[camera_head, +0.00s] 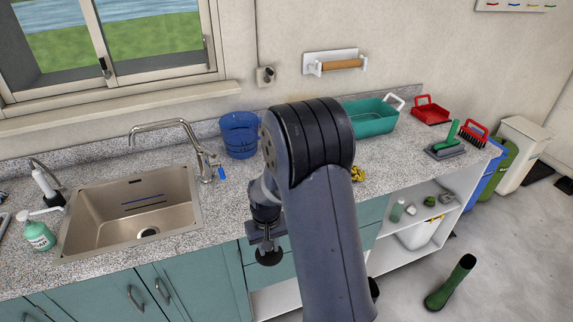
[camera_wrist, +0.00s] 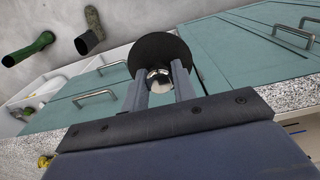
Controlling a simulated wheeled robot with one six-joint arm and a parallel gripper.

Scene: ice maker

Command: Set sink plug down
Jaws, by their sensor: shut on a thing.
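The sink plug is a black disc with a shiny metal knob. In the wrist view the sink plug (camera_wrist: 160,50) sits at the fingertips of my gripper (camera_wrist: 160,88), which is shut on its knob. In the head view the plug (camera_head: 269,256) hangs below my gripper (camera_head: 265,238), in front of the teal drawers and beyond the counter's front edge. It touches nothing else that I can see. My arm hides part of the counter to the right of the plug.
The granite counter (camera_head: 215,225) has bare room between the sink (camera_head: 130,215) and my arm. A green boot (camera_head: 450,283) stands on the floor.

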